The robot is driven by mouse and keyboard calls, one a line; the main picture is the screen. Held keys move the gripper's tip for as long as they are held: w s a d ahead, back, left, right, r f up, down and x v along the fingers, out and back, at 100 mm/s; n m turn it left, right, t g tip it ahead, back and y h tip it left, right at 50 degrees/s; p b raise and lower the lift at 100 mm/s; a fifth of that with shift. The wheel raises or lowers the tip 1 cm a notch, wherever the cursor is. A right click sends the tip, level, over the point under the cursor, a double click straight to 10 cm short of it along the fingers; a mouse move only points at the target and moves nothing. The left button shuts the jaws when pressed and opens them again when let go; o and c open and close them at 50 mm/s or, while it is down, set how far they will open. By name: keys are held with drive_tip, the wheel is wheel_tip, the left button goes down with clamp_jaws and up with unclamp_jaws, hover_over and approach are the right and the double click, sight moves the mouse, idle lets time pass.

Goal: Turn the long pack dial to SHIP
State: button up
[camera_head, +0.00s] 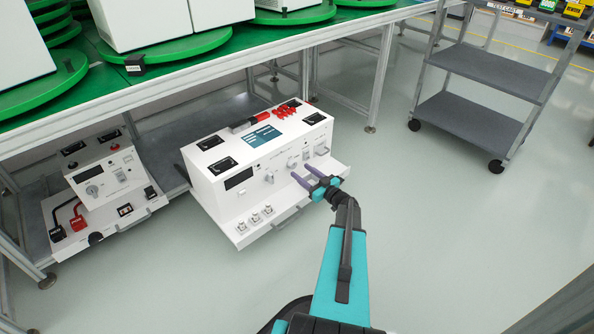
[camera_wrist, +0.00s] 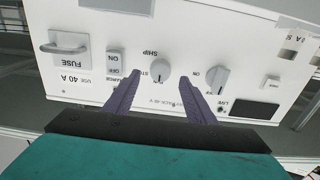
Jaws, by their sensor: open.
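The long pack is a long white unit (camera_head: 215,185) with a sloping control face, in the middle of the head view. Its round grey dial (camera_wrist: 160,71) shows upside down in the wrist view, with SHIP printed above left of it in the picture. More lettering beside the dial is partly hidden by a finger. I cannot tell exactly where the dial points. My gripper (camera_head: 301,170) is open in front of the face. In the wrist view its purple fingers (camera_wrist: 161,74) straddle the dial from below, one to each side. Contact with the dial cannot be made out.
Beside the dial are another knob (camera_wrist: 217,79) marked ON, a rocker switch (camera_wrist: 115,62) and a fuse handle (camera_wrist: 67,47). A smaller white unit (camera_head: 107,180) stands at left under the green-topped bench (camera_head: 160,73). A grey cart (camera_head: 470,118) stands at right; floor between is clear.

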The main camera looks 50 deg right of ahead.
sight(294, 166)
drive_tip(key=shift+w+d+b, duration=0.15)
drive_tip(key=shift+w+b, duration=0.2)
drive_tip(key=shift+w, duration=1.7)
drive_tip(key=shift+c, duration=0.4)
drive_tip(key=c, duration=1)
drive_tip(key=shift+o, duration=0.2)
